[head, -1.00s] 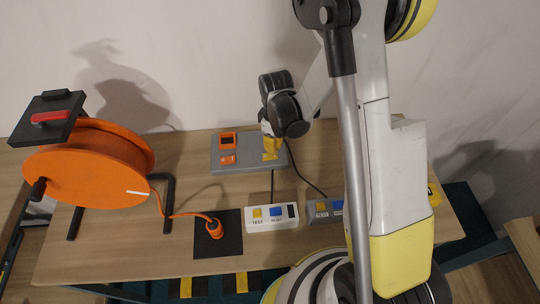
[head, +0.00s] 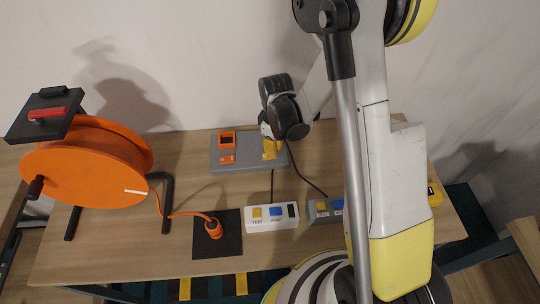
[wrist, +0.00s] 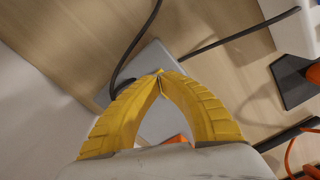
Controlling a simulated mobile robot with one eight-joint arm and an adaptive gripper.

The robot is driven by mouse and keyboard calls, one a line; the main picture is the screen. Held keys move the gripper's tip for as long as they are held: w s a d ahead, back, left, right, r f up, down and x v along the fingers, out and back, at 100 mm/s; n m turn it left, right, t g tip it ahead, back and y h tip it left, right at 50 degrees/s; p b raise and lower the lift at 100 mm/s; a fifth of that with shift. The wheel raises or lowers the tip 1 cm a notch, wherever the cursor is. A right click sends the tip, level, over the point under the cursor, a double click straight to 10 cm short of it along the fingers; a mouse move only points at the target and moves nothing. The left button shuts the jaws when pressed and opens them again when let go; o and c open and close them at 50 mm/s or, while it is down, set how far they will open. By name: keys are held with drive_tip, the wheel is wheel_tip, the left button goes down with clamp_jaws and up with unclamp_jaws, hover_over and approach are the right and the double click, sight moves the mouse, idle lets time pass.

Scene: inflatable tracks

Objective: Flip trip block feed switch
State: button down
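A white block (head: 272,224) lies mid-bench in the head view, with a yellow TEST button (head: 257,212), a blue button and a black rocker (head: 293,211) at its right end. A grey block (head: 317,218) with similar buttons is right of it, its right part hidden by my arm. Behind them is a grey box (head: 222,166) bearing an orange-framed switch (head: 227,139) and a smaller orange part. I cannot tell which is the feed switch. My gripper (wrist: 160,73) points down over the grey box's right side, yellow fingertips together, nothing visible between them. Contact is unclear.
A large orange cable reel (head: 85,165) stands at the left, with a black-and-red box on top. Its orange cord runs to a plug on a black plate (head: 230,243). Black cables cross the bench behind the blocks. The wall is close behind.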

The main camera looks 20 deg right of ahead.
drive_tip(key=shift+s+a+f+b, duration=0.1)
drive_tip(key=shift+s+f+b, duration=0.15)
drive_tip(key=shift+f+b, duration=0.35)
drive_tip(key=shift+s+f+b, duration=0.2)
drive_tip(key=shift+f+b, duration=0.3)
drive_tip(key=shift+b, duration=0.1)
idle(0.4)
drive_tip(key=shift+r+p, duration=0.6)
drive_tip(key=shift+r, duration=0.3)
drive_tip(key=r+p, duration=0.1)
drive_tip(key=w+r+p, duration=0.1)
drive_tip(key=r+p, duration=0.1)
drive_tip(key=r, duration=0.1)
drive_tip(key=shift+w, duration=0.3)
drive_tip(key=shift+r+p, duration=0.3)
drive_tip(key=shift+r, duration=0.2)
drive_tip(key=shift+s, duration=0.1)
drive_tip(key=shift+s+f, duration=0.1)
drive_tip(key=shift+s, duration=0.05)
